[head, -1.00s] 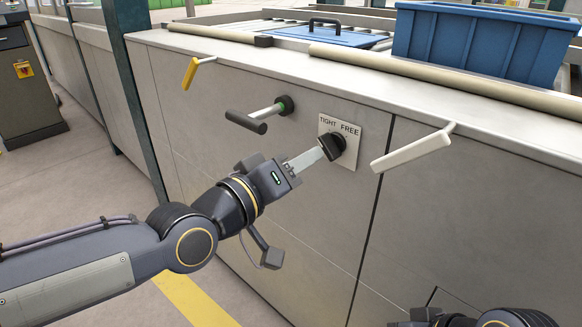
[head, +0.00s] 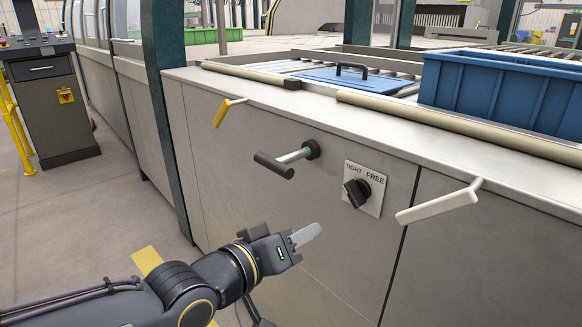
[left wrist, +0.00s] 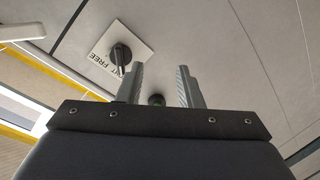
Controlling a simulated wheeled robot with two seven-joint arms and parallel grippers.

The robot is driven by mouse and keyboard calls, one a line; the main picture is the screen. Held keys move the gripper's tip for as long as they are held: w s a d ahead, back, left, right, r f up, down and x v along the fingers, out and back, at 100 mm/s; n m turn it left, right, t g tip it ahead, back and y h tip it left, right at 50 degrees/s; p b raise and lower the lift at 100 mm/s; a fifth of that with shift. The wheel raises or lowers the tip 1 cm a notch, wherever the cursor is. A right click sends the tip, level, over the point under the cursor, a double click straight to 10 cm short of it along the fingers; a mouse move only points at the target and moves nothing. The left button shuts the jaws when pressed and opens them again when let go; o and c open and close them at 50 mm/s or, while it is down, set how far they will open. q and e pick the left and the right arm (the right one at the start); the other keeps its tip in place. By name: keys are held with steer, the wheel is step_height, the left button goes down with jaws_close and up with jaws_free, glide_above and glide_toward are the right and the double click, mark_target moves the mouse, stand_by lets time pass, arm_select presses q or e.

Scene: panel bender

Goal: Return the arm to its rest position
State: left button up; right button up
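My left gripper (head: 306,235) is in front of the cabinet's front panel, below and left of the TIGHT/FREE plate (head: 374,200). In the left wrist view its two fingers (left wrist: 161,84) stand apart with nothing between them. The black knob (head: 357,192) on the plate is clear of the gripper. The knob also shows in the left wrist view (left wrist: 121,55), beyond the fingers and to their left. My right gripper is not in view.
A dark-gripped handle (head: 275,164) on a metal rod, a yellow lever (head: 222,112) and a white lever (head: 438,207) stick out from the panel. A blue bin (head: 500,95) and a blue plate with a handle (head: 345,78) are on top. The floor at left is open.

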arm_select(q)
steer(key=s+a+f+n+g+y, duration=0.1)
steer(key=s+a+f+y, duration=0.25)
steer(key=a+f, duration=0.4)
steer(key=s+a+f+n+g+y, duration=0.15)
steer(key=a+f+y, duration=0.3)
steer(key=a, duration=0.65)
steer(key=s+a+f+g, duration=0.1)
steer(key=s+a+f, duration=0.2)
steer(key=s, duration=0.4)
steer(key=s+a+f+g, duration=0.2)
steer(key=s+a, duration=0.1)
steer(key=s, duration=0.4)
step_height(320, 180, up, 36)
steer(key=w+p, duration=0.1)
steer(key=p, duration=3.4)
steer(key=shift+a+f, duration=0.15)
steer(key=shift+f, duration=0.1)
steer(key=shift+n, duration=0.25)
